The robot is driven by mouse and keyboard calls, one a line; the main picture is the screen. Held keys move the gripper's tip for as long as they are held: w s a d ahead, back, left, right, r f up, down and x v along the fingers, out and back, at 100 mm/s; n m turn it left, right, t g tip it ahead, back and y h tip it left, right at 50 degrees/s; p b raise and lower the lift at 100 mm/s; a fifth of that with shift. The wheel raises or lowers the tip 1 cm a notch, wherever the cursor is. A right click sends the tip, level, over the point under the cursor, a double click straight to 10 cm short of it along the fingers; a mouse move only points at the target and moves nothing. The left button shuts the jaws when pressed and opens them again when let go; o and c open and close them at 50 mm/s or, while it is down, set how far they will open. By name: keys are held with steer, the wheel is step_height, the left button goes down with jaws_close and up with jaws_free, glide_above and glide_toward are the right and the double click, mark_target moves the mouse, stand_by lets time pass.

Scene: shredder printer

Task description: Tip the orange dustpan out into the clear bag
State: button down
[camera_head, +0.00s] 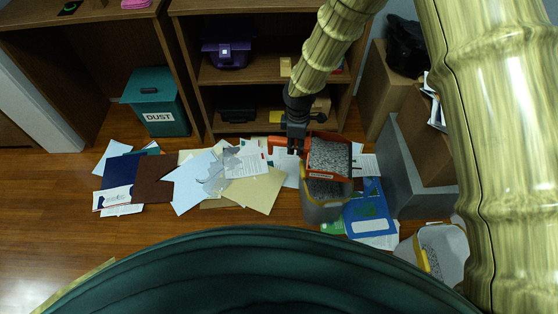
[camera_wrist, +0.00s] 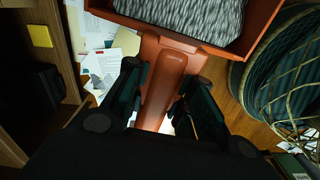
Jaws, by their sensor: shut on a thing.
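The orange dustpan (camera_head: 311,174) is full of grey shreds and sits above a grey bin (camera_head: 322,210) with a yellow rim, which also holds grey shreds. My gripper (camera_head: 296,146) is shut on the dustpan's handle. In the wrist view my gripper's fingers (camera_wrist: 163,98) stand on either side of the orange handle (camera_wrist: 166,75), and the shred-filled pan (camera_wrist: 232,45) is at the top. A crumpled, see-through grey sheet (camera_head: 216,176) on the papers left of the bin looks like the clear bag. I cannot see its opening.
Papers and folders (camera_head: 258,187) cover the floor under the shelves. A teal bin marked DUST (camera_head: 157,103) stands at left. A second shred-filled bin (camera_head: 447,256) is at lower right. Cardboard boxes (camera_head: 384,84) and a grey box (camera_head: 411,163) crowd the right. Bare floor is at lower left.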

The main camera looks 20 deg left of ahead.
steer(key=s+a+f+n+b, duration=0.1)
steer(key=a+f+n+b, duration=0.2)
steer(key=a+f, duration=0.2)
steer(key=shift+s+a+f+b, duration=0.15)
steer(key=shift+s+f+b, duration=0.05)
steer(key=shift+f+b, duration=0.1)
steer(key=shift+r+p, duration=0.15)
steer(key=shift+p, duration=0.15)
